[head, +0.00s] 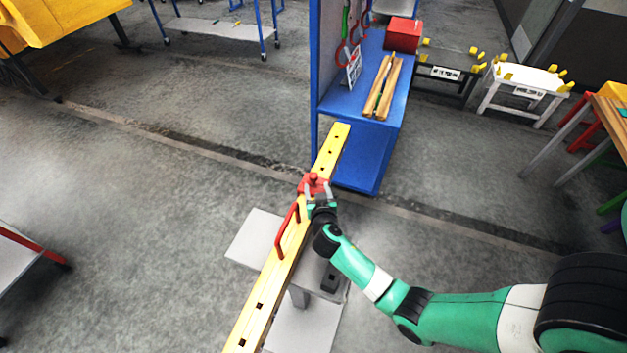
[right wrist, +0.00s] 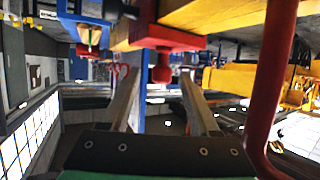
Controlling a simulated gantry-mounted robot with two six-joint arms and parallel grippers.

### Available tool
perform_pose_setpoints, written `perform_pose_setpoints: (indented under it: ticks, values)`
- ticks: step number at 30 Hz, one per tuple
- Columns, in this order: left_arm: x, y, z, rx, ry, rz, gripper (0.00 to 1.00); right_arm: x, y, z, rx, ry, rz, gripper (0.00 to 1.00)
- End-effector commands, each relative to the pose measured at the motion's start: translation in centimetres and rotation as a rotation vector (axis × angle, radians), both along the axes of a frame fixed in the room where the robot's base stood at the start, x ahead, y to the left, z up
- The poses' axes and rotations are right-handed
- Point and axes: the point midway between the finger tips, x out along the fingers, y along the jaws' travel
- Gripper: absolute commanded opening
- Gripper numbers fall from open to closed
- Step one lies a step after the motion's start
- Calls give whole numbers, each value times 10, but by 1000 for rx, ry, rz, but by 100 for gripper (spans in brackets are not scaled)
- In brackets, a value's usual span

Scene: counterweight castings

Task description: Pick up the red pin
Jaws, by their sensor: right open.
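The red pin (head: 313,176) has a rounded knob and stands at a red block on a long yellow beam (head: 264,293). In the right wrist view the red pin (right wrist: 161,72) juts from the red block (right wrist: 170,37). My right gripper (head: 318,190) is at the block, partly hiding it in the head view. In the right wrist view its two fingers (right wrist: 161,82) are open, one on each side of the pin's knob, with gaps visible. Whether either finger touches the pin I cannot tell. My left gripper is not in view.
A red handle (head: 287,231) rises from the beam near my right gripper. The beam lies over a grey stand (head: 255,240). A blue shelf unit (head: 352,172) stands just beyond the beam's far end.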

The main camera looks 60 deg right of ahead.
Motion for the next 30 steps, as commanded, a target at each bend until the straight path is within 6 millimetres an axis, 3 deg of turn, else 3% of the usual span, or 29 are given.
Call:
perform_pose_setpoints:
  ticks: [8,18,25,30]
  values:
    - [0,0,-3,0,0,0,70,8,-11,-7,1,0,-1,62]
    - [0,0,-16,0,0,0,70,33,-45,-26,1,-2,-1,62]
    - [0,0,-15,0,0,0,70,34,-46,-25,1,0,2,62]
    - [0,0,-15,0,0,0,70,34,-45,-25,1,0,2,32]
